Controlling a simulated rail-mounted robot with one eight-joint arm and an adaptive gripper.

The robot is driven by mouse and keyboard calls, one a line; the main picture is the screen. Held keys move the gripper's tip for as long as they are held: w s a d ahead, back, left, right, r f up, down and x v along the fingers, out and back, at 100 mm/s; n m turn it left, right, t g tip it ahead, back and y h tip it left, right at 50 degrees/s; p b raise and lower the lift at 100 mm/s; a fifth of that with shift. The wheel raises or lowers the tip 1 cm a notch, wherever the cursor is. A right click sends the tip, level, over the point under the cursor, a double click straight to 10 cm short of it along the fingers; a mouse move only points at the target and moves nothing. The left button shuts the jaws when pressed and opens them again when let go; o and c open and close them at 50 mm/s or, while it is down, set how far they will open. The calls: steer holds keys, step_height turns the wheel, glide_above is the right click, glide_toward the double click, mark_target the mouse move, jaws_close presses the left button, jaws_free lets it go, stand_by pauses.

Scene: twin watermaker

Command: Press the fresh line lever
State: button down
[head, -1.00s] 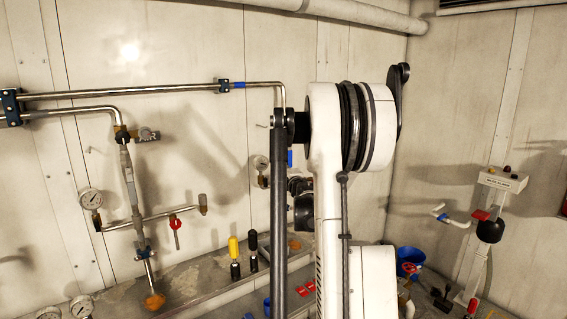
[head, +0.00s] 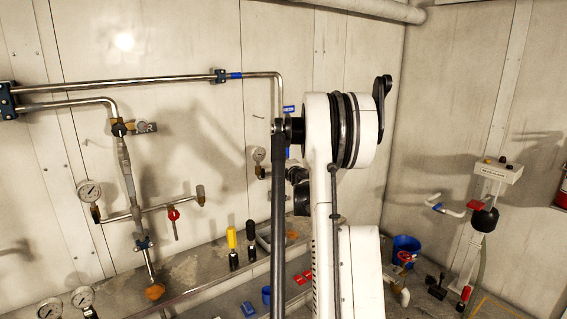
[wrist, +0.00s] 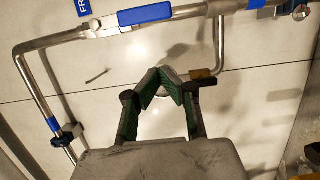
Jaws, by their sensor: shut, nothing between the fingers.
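In the wrist view, a blue lever handle (wrist: 145,14) lies along the metal pipe near the top edge. A blue label (wrist: 84,6) with the letters "FR" is beside it, cut off by the frame. My gripper (wrist: 164,76) is shut and empty, its green and dark fingertips meeting below the lever in the picture, with a visible gap between them. I cannot tell the depth between them. In the head view my arm hides the gripper; part of a blue label (head: 289,109) shows beside the arm.
A brass-coloured fitting (wrist: 203,75) shows close by the right finger. A metal pipe with a blue band (wrist: 53,124) runs down the left. In the head view, a red-handled valve (head: 173,215) and pressure gauge (head: 88,191) are at left.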

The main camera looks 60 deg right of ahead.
mark_target(287, 145)
steer(key=w+d+p, duration=0.1)
steer(key=w+d, duration=0.2)
steer(key=d, duration=0.4)
steer(key=shift+w+p, duration=0.2)
steer(key=shift+p, duration=0.2)
steer(key=shift+w+f, duration=0.1)
steer(key=shift+w, duration=0.05)
